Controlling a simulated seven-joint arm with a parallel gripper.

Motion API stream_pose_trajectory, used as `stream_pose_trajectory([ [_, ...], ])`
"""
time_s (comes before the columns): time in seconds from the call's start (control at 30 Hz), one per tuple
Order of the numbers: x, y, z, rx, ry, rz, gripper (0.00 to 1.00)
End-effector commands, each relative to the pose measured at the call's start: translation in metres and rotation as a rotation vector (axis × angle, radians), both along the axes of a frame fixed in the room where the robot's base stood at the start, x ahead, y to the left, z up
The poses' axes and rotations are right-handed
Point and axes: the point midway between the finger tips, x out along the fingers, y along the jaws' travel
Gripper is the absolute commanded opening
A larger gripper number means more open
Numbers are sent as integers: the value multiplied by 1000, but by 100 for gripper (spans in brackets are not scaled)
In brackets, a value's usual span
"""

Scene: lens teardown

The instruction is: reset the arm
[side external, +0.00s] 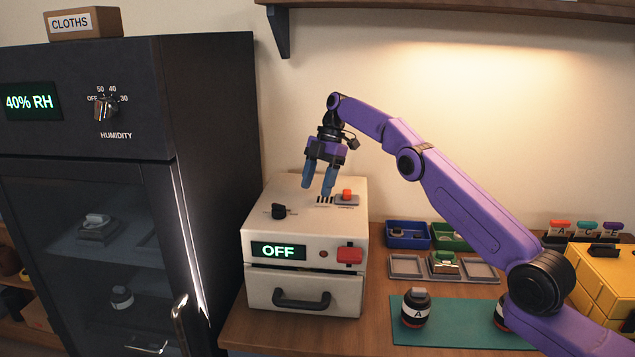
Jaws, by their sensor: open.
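My gripper (318,188) is open and empty. Its blue fingers point down above the top of the cream oven-like box (300,235), close to the orange-red switch (347,195) and the dark vent slots on that top. I cannot tell whether a fingertip touches the surface. My purple arm reaches in from the lower right.
The box's display (278,251) reads OFF and its drawer is shut. A dark humidity cabinet (215,120) stands left. To the right are blue (407,247) and green bins, small trays (407,280), a teal mat (455,338) with a lens marked A (416,308), and a yellow case (600,280).

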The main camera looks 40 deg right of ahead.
Motion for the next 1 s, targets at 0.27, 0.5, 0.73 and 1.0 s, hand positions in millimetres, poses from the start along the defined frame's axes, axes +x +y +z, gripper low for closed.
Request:
stream_pose_trajectory([
  [0.27,0,0,0,0,0,-1,61],
  [0.5,-10,31,12,-28,34,-43,61],
  [0.73,-55,90,30,-105,103,-154,61],
  [1.0,-137,139,40,-199,145,-276,61],
])
